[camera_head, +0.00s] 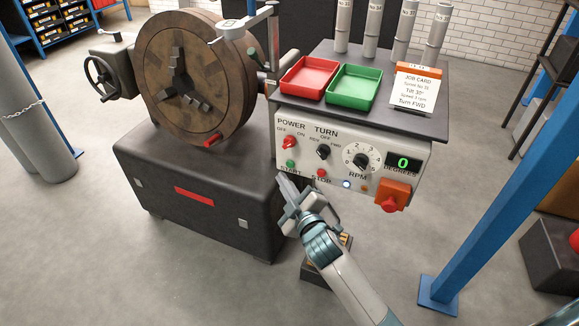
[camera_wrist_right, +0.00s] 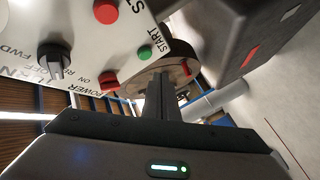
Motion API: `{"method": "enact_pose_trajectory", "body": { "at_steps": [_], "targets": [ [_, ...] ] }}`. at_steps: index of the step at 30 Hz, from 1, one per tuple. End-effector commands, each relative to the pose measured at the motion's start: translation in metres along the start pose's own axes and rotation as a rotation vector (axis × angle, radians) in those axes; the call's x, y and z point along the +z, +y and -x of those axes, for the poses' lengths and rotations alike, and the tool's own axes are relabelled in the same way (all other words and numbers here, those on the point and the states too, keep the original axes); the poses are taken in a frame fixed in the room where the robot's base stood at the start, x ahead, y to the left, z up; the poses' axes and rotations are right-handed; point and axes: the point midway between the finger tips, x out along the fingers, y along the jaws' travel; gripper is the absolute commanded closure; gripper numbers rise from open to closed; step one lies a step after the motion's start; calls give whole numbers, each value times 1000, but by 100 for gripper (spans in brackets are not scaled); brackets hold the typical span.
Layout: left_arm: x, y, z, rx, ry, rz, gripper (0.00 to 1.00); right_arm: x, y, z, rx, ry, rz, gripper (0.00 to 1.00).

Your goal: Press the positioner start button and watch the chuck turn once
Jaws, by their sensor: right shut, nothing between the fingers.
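The control panel (camera_head: 330,150) is a pale box with a red power switch (camera_head: 290,142), a turn selector (camera_head: 323,152), an rpm dial (camera_head: 361,158) and a green start button (camera_head: 291,164). The start button also shows in the right wrist view (camera_wrist_right: 145,52). The display (camera_head: 403,162) reads 0 degrees. The brown round chuck (camera_head: 190,75) with grey jaws stands upright on a dark base (camera_head: 200,190). My right gripper (camera_head: 283,181) is shut and empty, its tips just below the start button in the head view; contact is not visible. My left gripper is not in view.
A red stop button (camera_head: 322,173) and a red emergency button (camera_head: 390,204) share the panel. A red tray (camera_head: 308,78), a green tray (camera_head: 353,87) and a job card (camera_head: 414,88) are on top. A blue post (camera_head: 500,180) stands right.

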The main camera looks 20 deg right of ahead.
Motion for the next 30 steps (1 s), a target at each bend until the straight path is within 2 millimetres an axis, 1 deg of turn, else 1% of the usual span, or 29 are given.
{"method": "enact_pose_trajectory", "body": {
  "at_steps": [3,9,30],
  "targets": [
    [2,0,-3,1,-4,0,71,5,6,-8,-1,0,-1,100],
    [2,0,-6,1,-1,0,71,10,10,-14,-1,-2,0,100],
    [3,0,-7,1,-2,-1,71,10,11,-15,0,-1,-1,100]
  ]
}}
